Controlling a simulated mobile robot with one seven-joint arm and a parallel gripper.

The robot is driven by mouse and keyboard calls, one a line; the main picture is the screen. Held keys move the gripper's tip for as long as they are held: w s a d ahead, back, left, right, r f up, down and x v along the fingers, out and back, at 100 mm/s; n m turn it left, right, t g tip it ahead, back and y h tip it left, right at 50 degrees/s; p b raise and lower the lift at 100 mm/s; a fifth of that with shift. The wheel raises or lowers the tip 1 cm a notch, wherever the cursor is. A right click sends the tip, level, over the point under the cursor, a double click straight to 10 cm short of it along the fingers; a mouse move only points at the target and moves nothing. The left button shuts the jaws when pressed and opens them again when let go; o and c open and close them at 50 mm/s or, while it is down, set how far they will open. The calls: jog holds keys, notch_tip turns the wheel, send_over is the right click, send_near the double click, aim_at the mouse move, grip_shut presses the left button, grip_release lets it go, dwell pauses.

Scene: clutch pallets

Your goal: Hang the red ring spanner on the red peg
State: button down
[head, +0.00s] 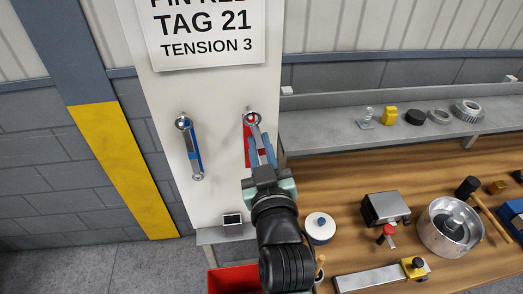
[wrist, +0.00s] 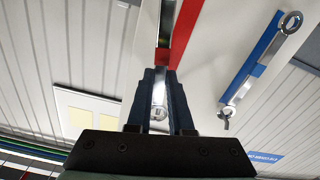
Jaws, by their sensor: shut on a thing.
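The red ring spanner (head: 248,140) has a silver shank and red colouring, and stands along the white panel (head: 220,85). My gripper (head: 262,152) is shut on it from below and in front, partly hiding it. The spanner's upper ring (head: 252,118) is at the red peg's place near the panel's right edge; I cannot tell whether it is around the peg. In the wrist view the shank (wrist: 167,25) runs up out of the frame, and a ring end (wrist: 159,105) shows between my gripper's fingers (wrist: 160,95).
A blue spanner (head: 194,150) hangs on the panel to the left. A sign (head: 207,28) is above. A red bin (head: 234,279) is below. To the right, a shelf (head: 340,133) and a wooden bench (head: 365,175) carry several parts. A yellow-and-blue post (head: 125,165) stands left.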

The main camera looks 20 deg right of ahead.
jog(key=shift+w+d, duration=0.15)
jog(key=shift+w, duration=0.35)
jog(key=shift+w+d+f+b, duration=0.15)
jog(key=shift+w+f+b, duration=0.3)
jog(key=shift+w+b, duration=0.2)
jog(key=c, duration=0.7)
grip_release()
jog(key=shift+c, duration=0.2)
